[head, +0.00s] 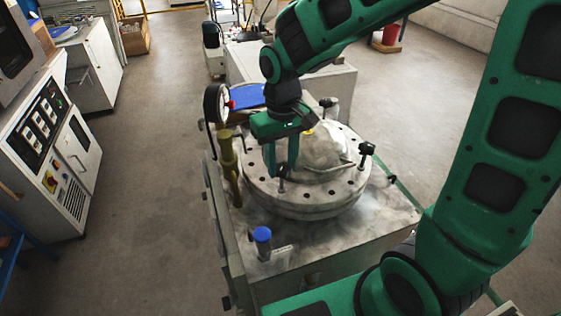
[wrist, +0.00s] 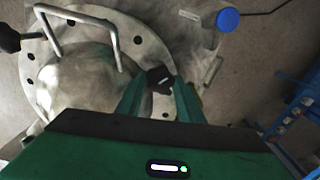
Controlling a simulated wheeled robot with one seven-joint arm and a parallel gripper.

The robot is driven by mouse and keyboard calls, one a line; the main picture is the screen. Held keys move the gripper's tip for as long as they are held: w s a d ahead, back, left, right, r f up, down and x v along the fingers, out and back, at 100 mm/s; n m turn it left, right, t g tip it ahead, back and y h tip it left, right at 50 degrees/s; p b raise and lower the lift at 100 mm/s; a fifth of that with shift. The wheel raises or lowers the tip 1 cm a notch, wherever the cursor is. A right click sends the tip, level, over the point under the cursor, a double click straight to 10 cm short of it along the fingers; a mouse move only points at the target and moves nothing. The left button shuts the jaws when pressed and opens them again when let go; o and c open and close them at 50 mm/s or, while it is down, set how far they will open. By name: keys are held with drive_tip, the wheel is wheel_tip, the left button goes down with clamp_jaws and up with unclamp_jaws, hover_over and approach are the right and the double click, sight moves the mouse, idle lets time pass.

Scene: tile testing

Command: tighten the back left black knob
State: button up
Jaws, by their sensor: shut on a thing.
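In the head view several black knobs stand around the rim of a round metal lid (head: 310,203). My gripper (head: 283,170) points down at the lid's front-left rim as seen there. In the wrist view its fingers (wrist: 160,90) are shut on a black knob (wrist: 159,76) at the lid's edge; the fingers hide part of it. Another black knob (head: 366,149) stands at the right of the lid, and one more (head: 327,103) at the back. A dark bar-shaped part (head: 237,137) shows at the left, beside a brass pipe; whether it is a knob I cannot tell.
A bent metal handle (head: 335,166) rises from the lid near my gripper. A pressure gauge (head: 216,104) on a brass pipe (head: 229,165) stands close on the left. A blue-capped post (head: 262,234) stands in front. A control cabinet (head: 55,150) is at far left; floor between is clear.

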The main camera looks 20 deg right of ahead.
drive_tip(key=shift+w+r+m, duration=0.15)
drive_tip(key=shift+w+m, duration=0.05)
drive_tip(key=shift+m, duration=0.5)
drive_tip(key=o, duration=1.1)
drive_tip(key=shift+s, duration=0.1)
drive_tip(key=shift+c, duration=0.2)
wheel_tip(320, 180, up, 11)
drive_tip(key=shift+f, duration=0.2)
